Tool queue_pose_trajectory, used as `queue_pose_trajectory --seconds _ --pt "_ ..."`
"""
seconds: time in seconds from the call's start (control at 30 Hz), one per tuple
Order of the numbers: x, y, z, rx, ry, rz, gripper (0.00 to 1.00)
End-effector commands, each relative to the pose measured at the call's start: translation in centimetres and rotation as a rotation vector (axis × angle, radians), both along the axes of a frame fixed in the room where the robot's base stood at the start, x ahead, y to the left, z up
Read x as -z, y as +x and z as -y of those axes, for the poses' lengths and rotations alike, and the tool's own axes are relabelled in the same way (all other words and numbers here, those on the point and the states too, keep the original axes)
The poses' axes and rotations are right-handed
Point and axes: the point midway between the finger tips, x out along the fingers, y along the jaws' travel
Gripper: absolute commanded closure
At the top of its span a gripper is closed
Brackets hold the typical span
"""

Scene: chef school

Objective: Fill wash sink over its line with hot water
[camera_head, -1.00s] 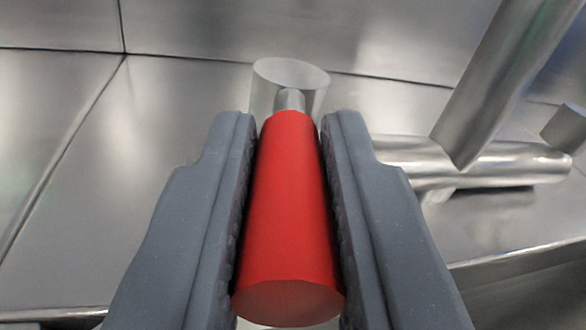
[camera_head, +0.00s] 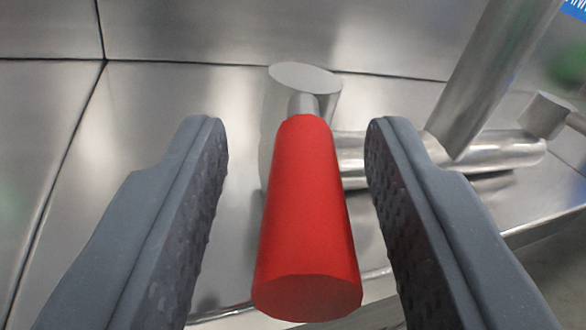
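A red tap handle (camera_head: 307,215) points toward me from a round metal valve body (camera_head: 300,85). My gripper (camera_head: 297,145) is open around the handle, one finger on each side. There is a clear gap between the handle and both fingers. A metal tap pipe (camera_head: 440,152) runs to the right from the valve, and a thick slanted metal tube (camera_head: 490,85) rises from it to the top right. No water, fill line or sink basin can be made out in this view.
A steel back wall (camera_head: 270,30) and a steel ledge (camera_head: 110,160) surround the tap. The ledge's front edge (camera_head: 545,222) shows at the lower right.

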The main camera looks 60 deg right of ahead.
Motion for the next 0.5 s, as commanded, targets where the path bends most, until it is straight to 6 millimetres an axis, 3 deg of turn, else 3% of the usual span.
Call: queue_pose_trajectory --seconds 0.27,0.5 --pt "-0.3 -0.1 0.2 0.003 0.002 0.0 0.61" --pt "-3.2 0.0 0.2 0.003 0.002 0.001 0.61"
